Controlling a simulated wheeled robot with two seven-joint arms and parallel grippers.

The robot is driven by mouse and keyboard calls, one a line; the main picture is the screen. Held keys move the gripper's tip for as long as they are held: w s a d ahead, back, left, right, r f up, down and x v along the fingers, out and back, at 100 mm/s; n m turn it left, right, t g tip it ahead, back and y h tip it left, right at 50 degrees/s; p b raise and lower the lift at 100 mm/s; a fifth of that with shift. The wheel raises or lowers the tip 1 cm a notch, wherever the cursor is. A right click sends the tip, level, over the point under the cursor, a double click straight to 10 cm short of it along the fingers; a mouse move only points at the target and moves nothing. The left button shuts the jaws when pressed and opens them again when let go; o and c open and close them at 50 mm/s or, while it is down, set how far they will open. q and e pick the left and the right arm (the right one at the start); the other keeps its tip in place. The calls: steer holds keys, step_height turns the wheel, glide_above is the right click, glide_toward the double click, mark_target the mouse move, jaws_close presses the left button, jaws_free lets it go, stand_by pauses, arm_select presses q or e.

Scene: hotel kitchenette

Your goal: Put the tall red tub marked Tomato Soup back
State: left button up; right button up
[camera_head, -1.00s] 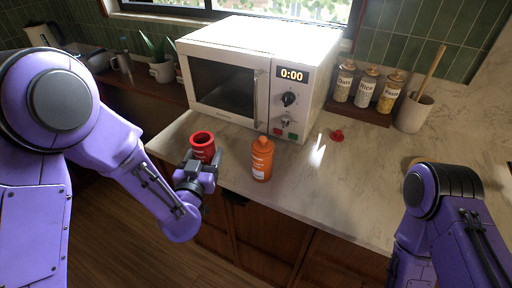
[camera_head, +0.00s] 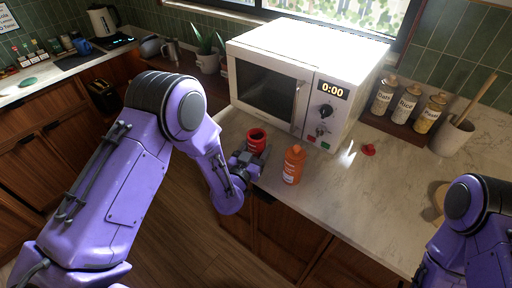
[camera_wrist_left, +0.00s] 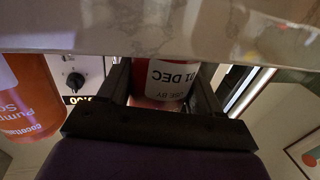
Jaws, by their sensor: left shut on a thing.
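The red tub (camera_head: 257,141) has an open, dark top and sits in my left gripper (camera_head: 247,158), close to the counter edge in front of the microwave. In the left wrist view the red tub (camera_wrist_left: 165,78) is between the two dark fingers, with a white label reading "01 DEC". The tomato soup marking is not readable. I cannot tell whether its base touches the counter. A small red lid-like piece (camera_head: 368,150) lies on the counter right of the microwave. My right gripper is out of view.
An orange Pumpkin Soup tub (camera_head: 293,166) stands just right of the red tub; it also shows in the left wrist view (camera_wrist_left: 32,108). The white microwave (camera_head: 345,88) is shut behind them. Labelled jars (camera_head: 407,104) and a utensil crock (camera_head: 449,136) stand at right.

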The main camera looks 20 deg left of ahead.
arm_select(q)
steer(key=shift+f, duration=0.1)
steer(key=shift+f, duration=0.2)
steer(key=o, duration=1.2)
steer(key=shift+r, duration=0.15)
steer(key=shift+o, duration=0.2)
